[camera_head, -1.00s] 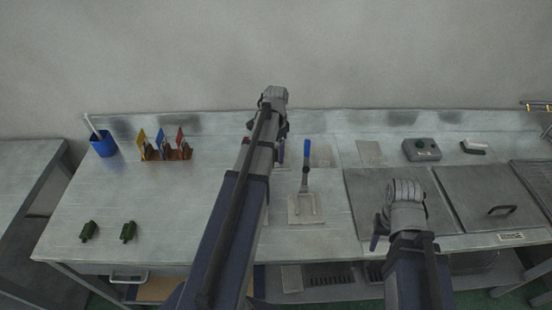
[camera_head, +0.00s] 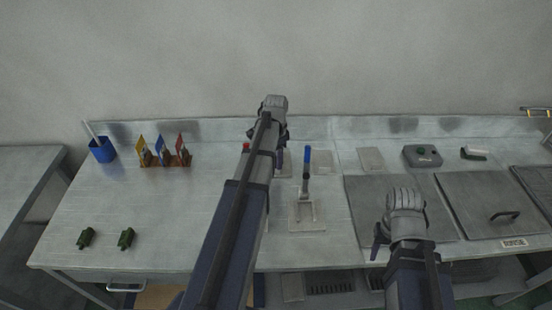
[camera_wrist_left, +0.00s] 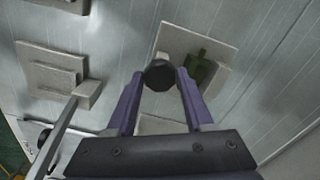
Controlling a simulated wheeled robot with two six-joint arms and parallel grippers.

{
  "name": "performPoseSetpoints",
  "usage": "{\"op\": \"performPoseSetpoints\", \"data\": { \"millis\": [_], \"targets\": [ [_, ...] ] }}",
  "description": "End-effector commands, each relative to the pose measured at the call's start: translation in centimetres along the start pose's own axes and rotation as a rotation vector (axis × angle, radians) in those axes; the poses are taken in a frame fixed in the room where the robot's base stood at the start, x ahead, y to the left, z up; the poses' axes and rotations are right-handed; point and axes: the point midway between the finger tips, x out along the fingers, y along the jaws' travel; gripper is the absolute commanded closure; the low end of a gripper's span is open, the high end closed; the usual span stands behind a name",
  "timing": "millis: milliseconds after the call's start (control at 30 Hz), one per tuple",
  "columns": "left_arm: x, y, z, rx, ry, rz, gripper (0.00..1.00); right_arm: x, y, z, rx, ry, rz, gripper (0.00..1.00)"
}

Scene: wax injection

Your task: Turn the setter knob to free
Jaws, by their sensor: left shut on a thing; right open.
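In the left wrist view a round dark knob (camera_wrist_left: 159,74) sits between the two fingertips of my left gripper (camera_wrist_left: 160,78), which is shut on it. A pale square plate (camera_wrist_left: 172,40) lies behind the knob, with a dark green piece (camera_wrist_left: 200,66) beside it. I cannot read any marking on the knob or plate. In the head view my left arm hides the knob, and my left gripper (camera_head: 281,136) is over the back middle of the bench. My right gripper (camera_head: 379,236) is open and empty over the front of the bench, right of centre.
A blue-handled lever (camera_head: 307,160) stands on a pale base just right of my left arm. Flat lids (camera_head: 485,195) cover the right side. Two green parts (camera_head: 126,238) lie front left.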

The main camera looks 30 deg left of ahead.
Motion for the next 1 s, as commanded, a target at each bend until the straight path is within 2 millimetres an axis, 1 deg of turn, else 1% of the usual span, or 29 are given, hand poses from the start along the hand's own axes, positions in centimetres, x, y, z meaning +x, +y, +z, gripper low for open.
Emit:
{"op": "performPoseSetpoints", "data": {
  "millis": [33,133,333,467,667,1000],
  "targets": [
    [0.00,0.01,0.00,0.000,0.000,0.000,0.89,0.00,0.00,0.00,0.000,0.000,0.000,0.50],
    [0.00,0.01,0.00,0.000,0.000,0.000,1.00,0.00,0.00,0.00,0.000,0.000,0.000,0.50],
    [0.00,0.00,0.00,-0.009,0.000,0.000,1.00,0.00,0.00,0.00,0.000,0.000,0.000,0.50],
    [0.00,0.01,0.00,-0.045,0.000,0.000,1.00,0.00,0.00,0.00,0.000,0.000,0.000,0.50],
    [0.00,0.01,0.00,-0.169,0.000,0.000,1.00,0.00,0.00,0.00,0.000,0.000,0.000,0.50],
    [0.00,0.00,0.00,-0.486,0.000,0.000,1.00,0.00,0.00,0.00,0.000,0.000,0.000,0.50]
  ]
}}
